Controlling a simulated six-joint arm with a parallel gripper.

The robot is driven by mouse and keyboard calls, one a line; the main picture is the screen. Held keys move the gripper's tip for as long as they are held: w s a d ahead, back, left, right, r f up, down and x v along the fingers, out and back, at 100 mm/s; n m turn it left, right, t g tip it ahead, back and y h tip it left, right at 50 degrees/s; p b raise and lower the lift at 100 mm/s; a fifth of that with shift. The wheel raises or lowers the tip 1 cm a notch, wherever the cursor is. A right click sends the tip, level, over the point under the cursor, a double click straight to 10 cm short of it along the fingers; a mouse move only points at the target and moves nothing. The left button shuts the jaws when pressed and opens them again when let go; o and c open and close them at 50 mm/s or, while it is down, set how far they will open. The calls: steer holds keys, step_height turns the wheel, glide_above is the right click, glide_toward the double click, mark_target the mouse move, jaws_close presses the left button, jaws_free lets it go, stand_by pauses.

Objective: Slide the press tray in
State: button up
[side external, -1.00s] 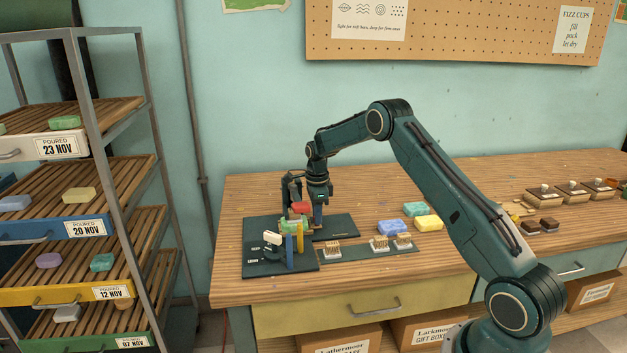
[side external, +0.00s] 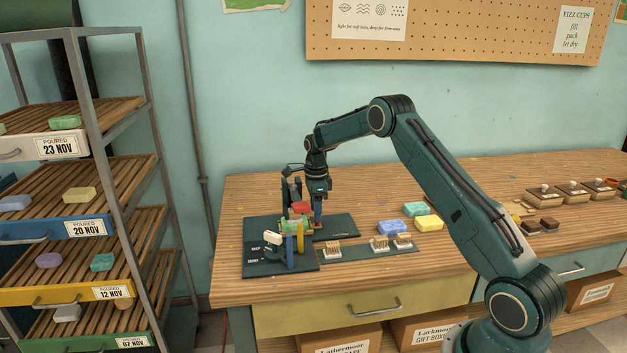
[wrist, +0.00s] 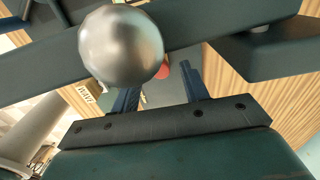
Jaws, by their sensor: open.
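The soap press stands on a dark base plate (side external: 262,262) at the left of the wooden bench. It shows a dark upright frame, a red part (side external: 300,207), a green part (side external: 294,226) and blue and yellow posts. Which part is the press tray I cannot tell. My gripper (side external: 318,212) points down just right of the press frame, close to the red part. In the wrist view my open gripper (wrist: 160,82) has two blue fingers apart with nothing seen held. A round metal knob (wrist: 120,45) and a dark bar block much of that view.
Several stamps stand on a dark strip (side external: 360,253) right of the press. Blue, teal and yellow soap bars (side external: 429,222) lie behind them. A slatted drying rack (side external: 85,225) stands left of the bench.

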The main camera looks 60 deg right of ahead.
step_height(320, 180, up, 12)
stand_by(0.5)
steer(key=shift+a+r, duration=0.1)
steer(key=shift+a, duration=0.05)
steer(key=s+a+r+n+t, duration=0.3)
steer(key=s+a+r+n, duration=1.05)
steer(key=a+r, duration=0.25)
steer(key=s+a+f+n+t, duration=0.1)
steer(key=s+a+n, duration=0.2)
steer(key=s, duration=0.4)
steer(key=s+a+f+n, duration=0.1)
steer(key=s+a+n, duration=0.2)
steer(key=s+n, duration=0.3)
steer(key=s+a+f+n+t, duration=0.1)
steer(key=s+a+f+n, duration=0.1)
steer(key=s, duration=0.7)
steer(key=shift+s+a+n+t, duration=0.3)
steer(key=shift+a+n, duration=0.6)
steer(key=shift+n, duration=0.35)
